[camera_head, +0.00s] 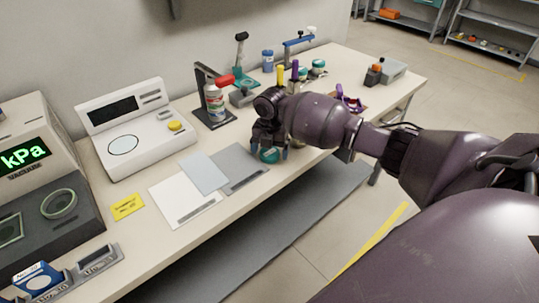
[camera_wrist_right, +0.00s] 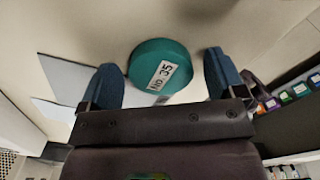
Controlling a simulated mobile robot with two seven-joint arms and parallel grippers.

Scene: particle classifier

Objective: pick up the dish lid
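A teal round dish (camera_wrist_right: 158,62) with a white "No 35" label lies between the fingers of my right gripper (camera_wrist_right: 162,78) in the right wrist view. The fingers are open, with a gap on each side of it. I cannot tell where its lid meets the dish. In the head view the teal dish (camera_head: 270,155) shows at the fingertips of my right gripper (camera_head: 269,151), near the table's front edge. The gripper points down and hides part of it. My left gripper is not in view.
Grey and white sheets (camera_head: 185,200) lie left of the gripper. A white bottle (camera_head: 215,103) with a red item stands on a dark stand behind. A white instrument (camera_head: 130,130) and a kPa display unit (camera_head: 35,180) stand at the left. Purple and orange items sit further right.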

